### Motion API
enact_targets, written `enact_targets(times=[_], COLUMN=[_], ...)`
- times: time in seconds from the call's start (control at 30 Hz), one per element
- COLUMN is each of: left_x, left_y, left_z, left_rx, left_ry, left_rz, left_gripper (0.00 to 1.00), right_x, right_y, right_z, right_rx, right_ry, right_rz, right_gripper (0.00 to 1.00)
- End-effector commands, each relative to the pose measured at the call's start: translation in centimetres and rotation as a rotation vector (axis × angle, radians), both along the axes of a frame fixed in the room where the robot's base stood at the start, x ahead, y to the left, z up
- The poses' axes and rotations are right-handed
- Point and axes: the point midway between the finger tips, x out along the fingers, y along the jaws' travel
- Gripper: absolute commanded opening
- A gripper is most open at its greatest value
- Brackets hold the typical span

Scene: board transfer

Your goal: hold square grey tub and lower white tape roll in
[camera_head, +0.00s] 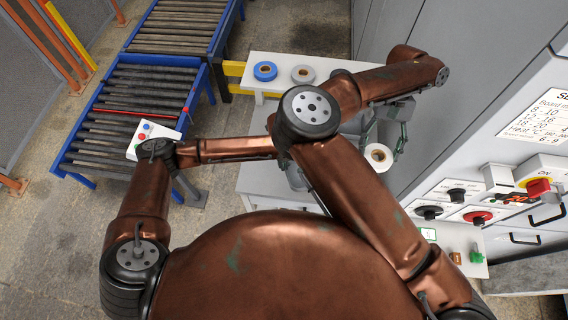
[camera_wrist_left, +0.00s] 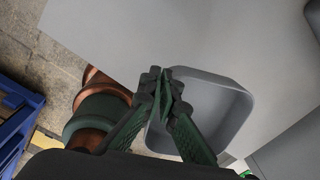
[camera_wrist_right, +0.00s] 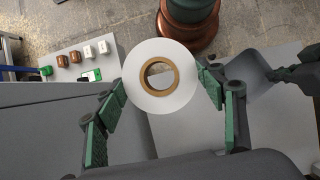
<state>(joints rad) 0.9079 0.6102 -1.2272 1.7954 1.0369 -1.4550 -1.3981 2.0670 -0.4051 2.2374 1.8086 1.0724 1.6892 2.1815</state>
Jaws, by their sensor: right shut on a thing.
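The white tape roll (camera_head: 381,167) is held in my right gripper (camera_head: 386,146), above the table. In the right wrist view the roll (camera_wrist_right: 140,92) faces the camera with its brown core, between the two fingers (camera_wrist_right: 163,92). The square grey tub (camera_wrist_left: 226,105) stands on the table in the left wrist view, its inside looking empty where visible. My left gripper (camera_wrist_left: 165,88) is at the tub's near left wall with its fingertips together; whether the wall is between them is unclear. In the head view my arms mostly hide the tub and left gripper.
A blue roll (camera_head: 265,71) and a grey roll (camera_head: 303,74) lie at the back of the white table (camera_head: 258,187). A roller conveyor (camera_head: 130,105) is at left. Grey cabinets with switches (camera_head: 477,217) stand close at right. A small board with buttons (camera_head: 151,136) is by the conveyor.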

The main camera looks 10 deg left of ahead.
Motion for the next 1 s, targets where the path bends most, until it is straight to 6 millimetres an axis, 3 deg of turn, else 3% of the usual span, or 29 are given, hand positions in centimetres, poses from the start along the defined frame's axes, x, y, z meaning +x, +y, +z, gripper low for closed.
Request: enact_targets(times=[1.0], left_x=[0.0], left_y=[0.0], left_z=[-4.0], left_rx=[0.0], left_ry=[0.0], left_rz=[-0.001], left_gripper=[0.0], right_x=[0.0], right_y=[0.0], right_z=[-1.9], right_rx=[0.0], right_ry=[0.001], right_rz=[0.0], right_gripper=[0.37])
